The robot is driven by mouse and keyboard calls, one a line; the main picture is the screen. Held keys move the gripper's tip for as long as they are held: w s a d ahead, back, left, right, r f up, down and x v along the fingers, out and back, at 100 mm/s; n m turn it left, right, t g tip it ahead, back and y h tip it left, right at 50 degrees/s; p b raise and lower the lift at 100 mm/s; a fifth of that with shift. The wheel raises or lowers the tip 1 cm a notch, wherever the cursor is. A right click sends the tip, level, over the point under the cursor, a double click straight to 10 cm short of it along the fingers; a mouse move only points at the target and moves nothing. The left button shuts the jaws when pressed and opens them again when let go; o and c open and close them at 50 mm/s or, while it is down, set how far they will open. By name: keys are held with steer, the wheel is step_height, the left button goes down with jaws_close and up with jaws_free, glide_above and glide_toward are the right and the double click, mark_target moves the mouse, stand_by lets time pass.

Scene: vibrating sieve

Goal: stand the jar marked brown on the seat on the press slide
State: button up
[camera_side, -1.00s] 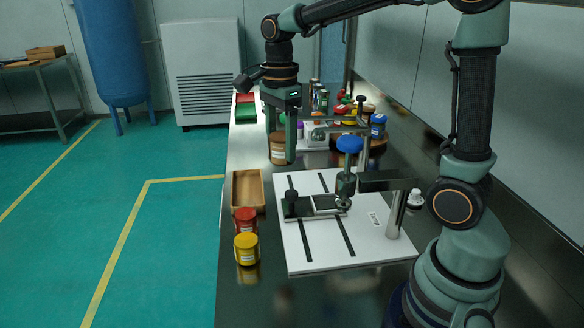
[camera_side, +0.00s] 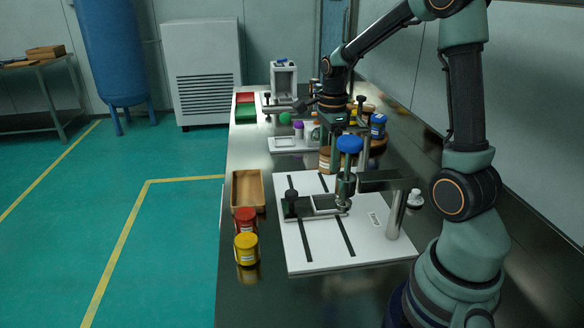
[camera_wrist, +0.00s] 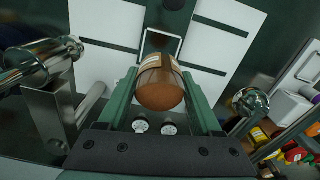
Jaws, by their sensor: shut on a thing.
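The brown jar (camera_wrist: 160,88) is held between the two green fingers of my gripper (camera_wrist: 158,78), tilted in the wrist view. In the side view the jar (camera_side: 326,158) is at the far edge of the white board, partly hidden behind the press. The press slide (camera_side: 297,209) lies on the board with a square, light-rimmed seat (camera_side: 326,204). The seat is empty in the side view. The seat's rim (camera_wrist: 179,47) shows just past the jar in the wrist view.
A red jar (camera_side: 246,221), a yellow jar (camera_side: 246,249) and a wooden tray (camera_side: 262,190) are at the left. The white board (camera_side: 320,262) is clear at the front.

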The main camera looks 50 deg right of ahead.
step_height(320, 180, down, 10)
steer(key=shift+f, duration=0.15)
stand_by(0.3)
steer(key=o, duration=1.4)
steer(key=shift+f, duration=0.1)
steer(key=shift+c, duration=0.2)
step_height(320, 180, up, 12)
steer(key=shift+r, duration=0.15)
